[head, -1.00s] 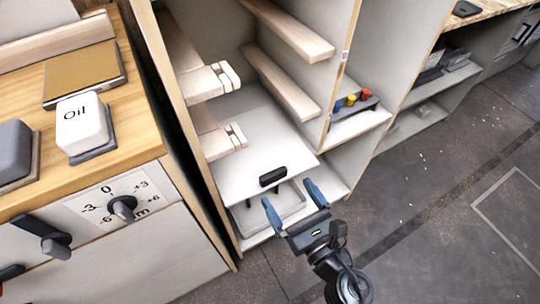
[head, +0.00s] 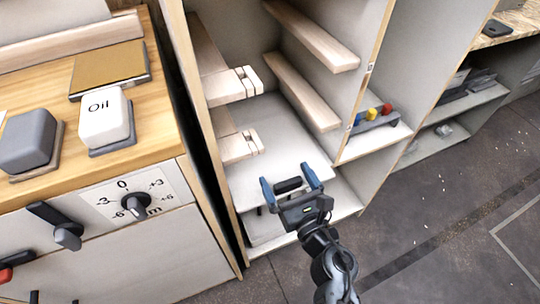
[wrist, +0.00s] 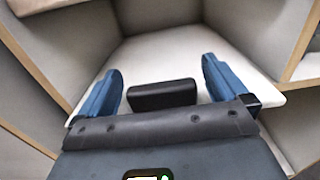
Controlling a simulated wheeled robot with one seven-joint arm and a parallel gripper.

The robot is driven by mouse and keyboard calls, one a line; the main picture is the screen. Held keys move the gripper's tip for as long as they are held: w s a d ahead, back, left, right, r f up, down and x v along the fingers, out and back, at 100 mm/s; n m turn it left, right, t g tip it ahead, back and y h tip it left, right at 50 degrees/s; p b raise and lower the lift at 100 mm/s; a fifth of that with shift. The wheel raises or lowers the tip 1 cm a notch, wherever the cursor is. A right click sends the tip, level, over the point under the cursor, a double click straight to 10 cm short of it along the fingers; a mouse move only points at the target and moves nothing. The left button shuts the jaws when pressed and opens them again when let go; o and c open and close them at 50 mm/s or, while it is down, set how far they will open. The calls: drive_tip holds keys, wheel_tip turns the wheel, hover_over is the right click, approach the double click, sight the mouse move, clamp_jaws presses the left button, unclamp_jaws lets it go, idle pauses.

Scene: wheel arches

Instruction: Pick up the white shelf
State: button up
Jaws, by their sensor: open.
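The white shelf (head: 262,124) is a flat board inside the open cabinet, with a black handle (head: 288,185) on it near its front edge. In the wrist view the white shelf (wrist: 170,58) spreads out ahead and the black handle (wrist: 162,95) lies between my fingers. My gripper (head: 291,178) is open, its two blue fingers on either side of the handle. In the wrist view my gripper (wrist: 162,82) shows a gap between each finger and the handle. Whether the fingers are level with the handle I cannot tell.
Wooden rails (head: 302,92) line the cabinet walls above the shelf. A counter at left carries a white box marked Oil (head: 104,118) and a grey box (head: 28,140). A side compartment holds red, yellow and blue items (head: 372,115).

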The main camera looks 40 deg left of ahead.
drive_tip(key=c, duration=1.3)
drive_tip(key=shift+o, duration=0.2)
drive_tip(key=shift+r, duration=0.15)
drive_tip(key=shift+r+p, duration=0.8)
drive_tip(key=shift+s+d+r+p, duration=0.1)
drive_tip(key=shift+d+r+p, duration=0.15)
drive_tip(key=shift+r+p, duration=0.3)
drive_tip(key=shift+s+d+r+p, duration=0.1)
drive_tip(key=shift+d+r+p, duration=0.1)
drive_tip(key=shift+r+p, duration=0.3)
drive_tip(key=p+v, duration=0.2)
drive_tip(key=v, duration=2.9)
drive_tip(key=w+d+r+m+t+h+p, duration=0.2)
drive_tip(key=w+d+r+m+t+h, duration=0.2)
drive_tip(key=w, duration=0.6)
drive_tip(key=w+d+r+m+t+h+p, duration=0.2)
drive_tip(key=w+d+r+m+t+h, duration=0.3)
drive_tip(key=w+d+m+h, duration=0.4)
drive_tip(key=d+t+h, duration=0.1)
drive_tip(key=d+h, duration=0.1)
drive_tip(key=h, duration=0.1)
drive_tip(key=shift+w+t, duration=0.3)
drive_tip(key=shift+w, duration=0.1)
